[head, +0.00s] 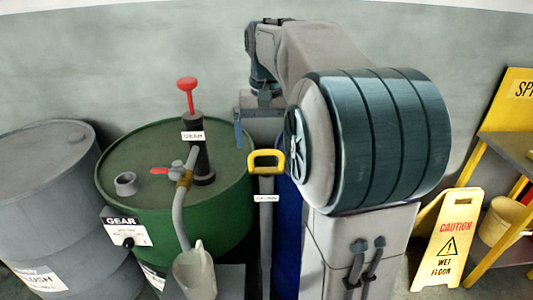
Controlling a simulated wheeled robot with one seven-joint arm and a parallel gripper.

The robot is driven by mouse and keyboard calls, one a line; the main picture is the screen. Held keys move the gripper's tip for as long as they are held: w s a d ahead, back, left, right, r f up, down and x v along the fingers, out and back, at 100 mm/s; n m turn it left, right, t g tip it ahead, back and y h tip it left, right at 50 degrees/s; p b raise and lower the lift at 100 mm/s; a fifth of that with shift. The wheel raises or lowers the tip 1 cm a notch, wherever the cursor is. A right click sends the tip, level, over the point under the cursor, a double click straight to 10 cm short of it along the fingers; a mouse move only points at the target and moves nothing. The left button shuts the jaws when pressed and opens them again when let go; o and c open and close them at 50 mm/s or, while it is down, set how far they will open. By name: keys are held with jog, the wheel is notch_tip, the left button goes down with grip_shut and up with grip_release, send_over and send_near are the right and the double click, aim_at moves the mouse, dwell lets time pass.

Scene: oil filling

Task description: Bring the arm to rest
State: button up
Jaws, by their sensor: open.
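My arm (375,140) fills the centre right of the head view, with a large teal-banded joint close to the camera. Its grey link runs back and left to the wrist (262,65), which bends down. My gripper (260,135) is small below the wrist, beside the green drum's right edge and above a yellow handle. Its jaws are open, and I see nothing held. The fingertips are hard to make out.
A green gear drum (130,204) carries a red-topped pump (200,150) with a spout. A grey drum (45,190) stands left. A yellow-handled tool (266,158) stands before a blue drum (287,225). A wet-floor sign (450,238) and yellow shelf (498,107) stand right.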

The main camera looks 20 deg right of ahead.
notch_tip(320, 180, up, 5)
jog(key=shift+r+p, duration=0.15)
jog(key=shift+p, duration=0.15)
jog(key=s+a+f+n+t+p, duration=0.1)
jog(key=s+a+f+n, duration=0.1)
jog(key=s+a+f, duration=0.2)
jog(key=s+a+f+n+t+p, duration=0.1)
jog(key=s+a+f, duration=0.4)
jog(key=s+f, duration=0.5)
jog(key=s+n+t, duration=0.1)
jog(key=s, duration=0.1)
jog(key=shift+s+a+f, duration=0.15)
jog(key=shift+s+f, duration=0.2)
jog(key=shift+f, duration=0.05)
